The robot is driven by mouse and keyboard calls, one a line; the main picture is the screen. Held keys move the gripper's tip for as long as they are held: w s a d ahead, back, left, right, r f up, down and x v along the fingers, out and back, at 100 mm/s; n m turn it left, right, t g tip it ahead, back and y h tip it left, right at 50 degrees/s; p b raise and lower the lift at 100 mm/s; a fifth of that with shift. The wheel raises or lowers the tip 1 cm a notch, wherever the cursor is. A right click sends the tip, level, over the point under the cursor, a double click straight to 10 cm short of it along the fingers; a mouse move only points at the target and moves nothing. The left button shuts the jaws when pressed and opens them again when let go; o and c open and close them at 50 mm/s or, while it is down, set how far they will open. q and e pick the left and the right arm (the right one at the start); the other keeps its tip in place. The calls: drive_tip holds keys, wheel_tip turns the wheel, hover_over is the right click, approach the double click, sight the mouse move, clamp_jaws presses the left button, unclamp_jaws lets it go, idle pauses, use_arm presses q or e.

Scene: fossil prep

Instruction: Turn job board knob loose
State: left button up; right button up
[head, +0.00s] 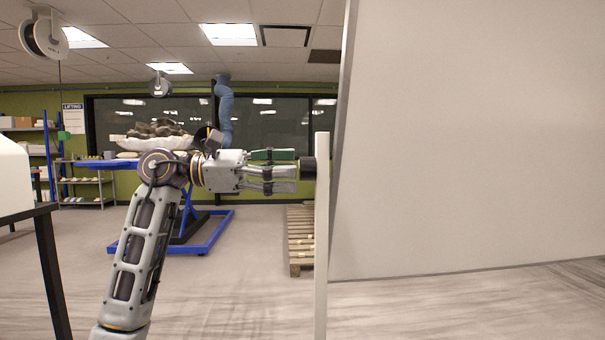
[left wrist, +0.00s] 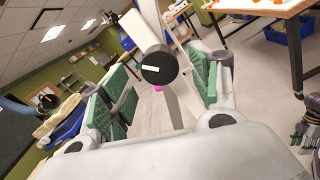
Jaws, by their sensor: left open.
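The job board (head: 321,240) stands nearly edge-on as a narrow pale upright panel in the head view. Its dark round knob (head: 308,168) sticks out from the left face. In the left wrist view the knob (left wrist: 160,66) is a black disc with a white line across it. My left gripper (head: 285,171) is open and level, pointing right at the knob. In the left wrist view its green-padded fingers (left wrist: 165,85) stand apart on either side of the knob, with gaps showing. Part of my other arm shows at that view's right edge; its jaws are unclear.
A large pale wall (head: 470,130) fills the right of the head view. A blue lift table (head: 120,164) with a fossil block stands behind my arm. A wooden pallet (head: 300,240) lies behind the board. A dark-legged table (head: 45,235) is at left.

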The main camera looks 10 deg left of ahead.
sight(303, 169)
use_arm(q)
drive_tip(key=shift+w+d+b, duration=0.15)
drive_tip(key=shift+w+d, duration=0.05)
drive_tip(key=shift+d, duration=0.75)
drive_tip(key=shift+w+d+b, duration=0.15)
drive_tip(key=shift+w+d, duration=0.05)
drive_tip(key=shift+d, duration=0.7)
drive_tip(key=shift+c, duration=0.4)
drive_tip(key=c, duration=0.9)
